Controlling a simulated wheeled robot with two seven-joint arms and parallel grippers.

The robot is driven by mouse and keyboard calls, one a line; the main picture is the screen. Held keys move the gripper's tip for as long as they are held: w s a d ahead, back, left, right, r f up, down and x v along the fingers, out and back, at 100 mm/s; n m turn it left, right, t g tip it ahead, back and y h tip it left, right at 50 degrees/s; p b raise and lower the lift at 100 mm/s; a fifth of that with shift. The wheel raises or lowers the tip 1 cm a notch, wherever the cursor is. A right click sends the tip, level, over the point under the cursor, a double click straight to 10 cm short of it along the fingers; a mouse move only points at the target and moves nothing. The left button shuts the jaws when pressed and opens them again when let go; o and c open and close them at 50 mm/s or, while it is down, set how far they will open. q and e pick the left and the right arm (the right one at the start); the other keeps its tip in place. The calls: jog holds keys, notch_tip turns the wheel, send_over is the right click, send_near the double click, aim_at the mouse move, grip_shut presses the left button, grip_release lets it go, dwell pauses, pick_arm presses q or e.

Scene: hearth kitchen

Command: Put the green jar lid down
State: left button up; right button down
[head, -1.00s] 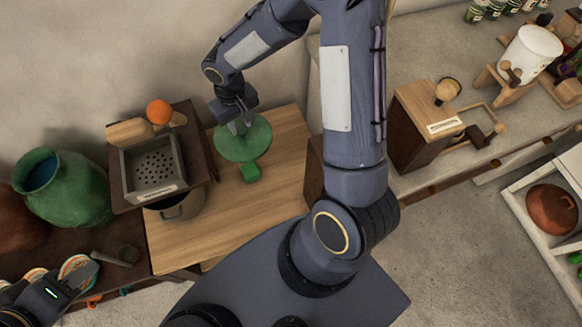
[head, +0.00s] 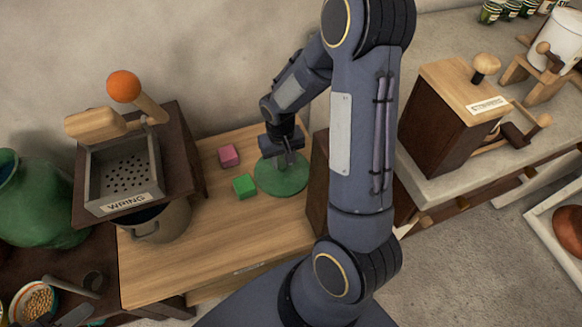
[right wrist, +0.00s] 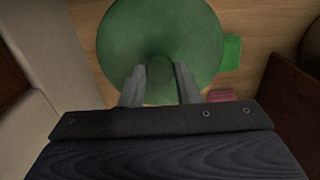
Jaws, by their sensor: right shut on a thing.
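The green jar lid (head: 281,180) is a round disc, low over the right part of the wooden worktop (head: 215,225). I cannot tell whether it touches the wood. My right gripper (head: 280,158) is above it, shut on its central knob. In the right wrist view the lid (right wrist: 160,30) lies beyond the fingers, with the knob between the fingertips (right wrist: 160,75). A grey part, probably my left gripper (head: 75,316), shows at the bottom left edge, and its jaws cannot be made out.
A green cube (head: 244,186) sits just left of the lid, with a pink cube (head: 229,155) behind it. A wringer box (head: 125,175) stands left over a pot (head: 160,222). A dark wooden box (head: 450,105) stands right. The worktop's front is clear.

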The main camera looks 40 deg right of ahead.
aim_at(291, 167)
jog(key=d+f, duration=0.2)
jog(key=f, duration=0.1)
jog(key=d+f, duration=0.1)
jog(key=shift+w+d+f, duration=0.2)
jog(key=shift+w+f, duration=0.1)
jog(key=shift+w, duration=0.1)
jog(key=shift+w+d+f+b, duration=0.15)
jog(key=shift+f+b, duration=0.1)
jog(key=shift+f, duration=0.65)
jog(key=shift+s+d+f+b, duration=0.1)
jog(key=shift+f+b, duration=0.1)
jog(key=shift+f, duration=0.8)
jog(key=c, duration=1.1)
grip_release()
jog(key=shift+r, duration=0.3)
notch_tip(291, 167, up, 12)
jog(key=shift+f+p, duration=0.15)
jog(key=shift+p, duration=0.85)
